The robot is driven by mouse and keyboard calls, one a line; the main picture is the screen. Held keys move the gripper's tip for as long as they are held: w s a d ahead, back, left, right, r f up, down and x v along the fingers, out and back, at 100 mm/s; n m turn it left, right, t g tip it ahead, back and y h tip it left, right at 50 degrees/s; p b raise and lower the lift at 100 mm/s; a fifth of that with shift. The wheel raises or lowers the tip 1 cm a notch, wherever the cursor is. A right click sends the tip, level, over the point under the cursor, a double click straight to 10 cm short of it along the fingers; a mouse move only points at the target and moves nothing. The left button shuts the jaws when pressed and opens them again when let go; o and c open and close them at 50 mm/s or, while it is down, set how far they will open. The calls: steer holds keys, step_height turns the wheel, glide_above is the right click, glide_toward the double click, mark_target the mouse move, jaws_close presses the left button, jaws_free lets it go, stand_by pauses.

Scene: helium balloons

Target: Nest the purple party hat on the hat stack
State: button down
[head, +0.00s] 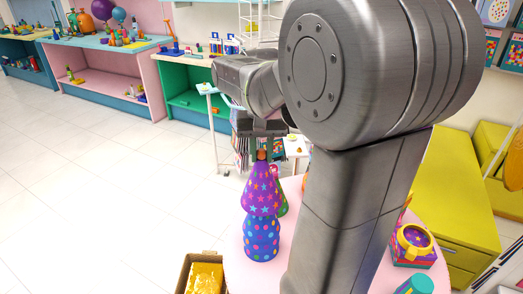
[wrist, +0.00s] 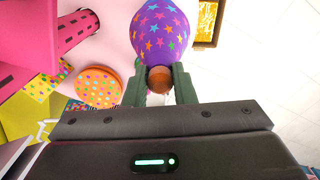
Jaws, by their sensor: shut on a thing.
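The purple party hat (head: 261,198) has coloured stars and hangs point up below my gripper (head: 262,152). In the wrist view the purple hat (wrist: 160,28) is at the top centre. My gripper (wrist: 159,84) is shut on the hat's brown tip (wrist: 159,77), with a green finger on each side. The hat stack (head: 262,240), blue with coloured dots, stands upright on the pink round table (head: 234,250), directly below the purple hat in the head view. The purple hat's lower edge meets or overlaps the stack's top there; I cannot tell whether it is seated. The wrist view hides the stack.
A green cone (head: 283,203) stands close behind the purple hat. An orange dotted round thing (wrist: 98,87) is left of my gripper in the wrist view. A box with yellow contents (head: 187,277) is at the table's left front. The white floor (head: 130,190) at left is clear.

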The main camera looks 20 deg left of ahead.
mark_target(261, 173)
steer(key=shift+f+b, duration=1.2)
steer(key=shift+f, duration=0.9)
steer(key=shift+f+b, duration=0.7)
steer(key=shift+f, duration=0.75)
steer(key=shift+r, duration=0.1)
steer(key=shift+r+p, duration=0.85)
steer(key=shift+r, duration=0.25)
steer(key=shift+s+r+p, duration=0.1)
steer(key=shift+r+p, duration=0.5)
steer(key=shift+r, duration=0.1)
steer(key=shift+r+p, duration=2.5)
steer(key=shift+r, duration=0.25)
steer(key=shift+p, duration=0.5)
